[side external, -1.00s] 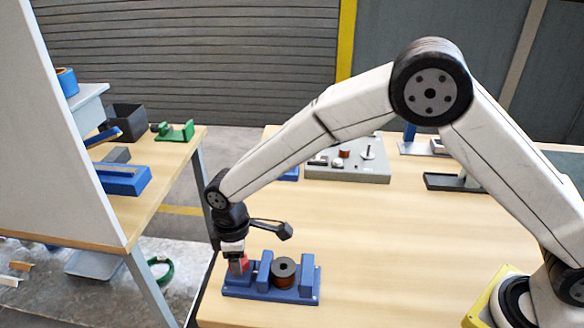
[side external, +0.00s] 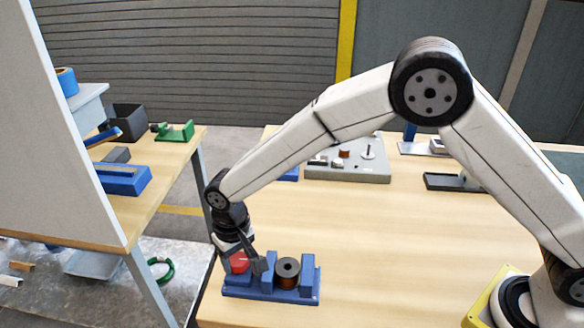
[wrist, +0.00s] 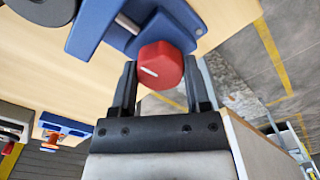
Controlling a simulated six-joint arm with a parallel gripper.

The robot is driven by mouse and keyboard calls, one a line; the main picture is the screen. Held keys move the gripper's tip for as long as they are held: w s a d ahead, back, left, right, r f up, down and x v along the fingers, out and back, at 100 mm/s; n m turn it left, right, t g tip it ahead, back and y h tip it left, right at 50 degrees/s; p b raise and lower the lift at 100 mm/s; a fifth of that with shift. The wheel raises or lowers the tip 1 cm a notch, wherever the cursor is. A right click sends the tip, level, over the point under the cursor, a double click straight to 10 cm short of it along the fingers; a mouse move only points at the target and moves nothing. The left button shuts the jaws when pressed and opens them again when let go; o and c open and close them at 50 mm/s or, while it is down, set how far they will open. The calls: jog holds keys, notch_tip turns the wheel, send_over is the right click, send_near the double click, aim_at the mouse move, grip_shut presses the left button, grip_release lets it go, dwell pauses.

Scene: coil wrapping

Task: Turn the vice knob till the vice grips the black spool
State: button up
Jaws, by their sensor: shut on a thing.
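The blue vice (side external: 270,294) sits near the front left edge of the table. The black spool (side external: 287,267), with copper-coloured winding below its top flange, stands between the vice's two upright jaws. It is close to the right jaw (side external: 307,268); whether both jaws touch it I cannot tell. The red knob (side external: 239,262) is at the vice's left end. My gripper (side external: 238,260) is shut on it; in the wrist view the knob (wrist: 161,65), with a white mark, lies between my two fingers (wrist: 160,80). The wrist view cuts off the spool (wrist: 42,8).
A grey board with small parts (side external: 345,165) stands at the back of the table. The table's middle is clear. A second bench (side external: 150,195) with blue and green fixtures is at the left, past a gap.

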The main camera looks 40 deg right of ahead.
aim_at(238, 259)
jog(key=shift+m, duration=0.6)
jog(key=o, duration=1.3)
jog(key=shift+r, duration=0.1)
jog(key=shift+r, duration=3.85)
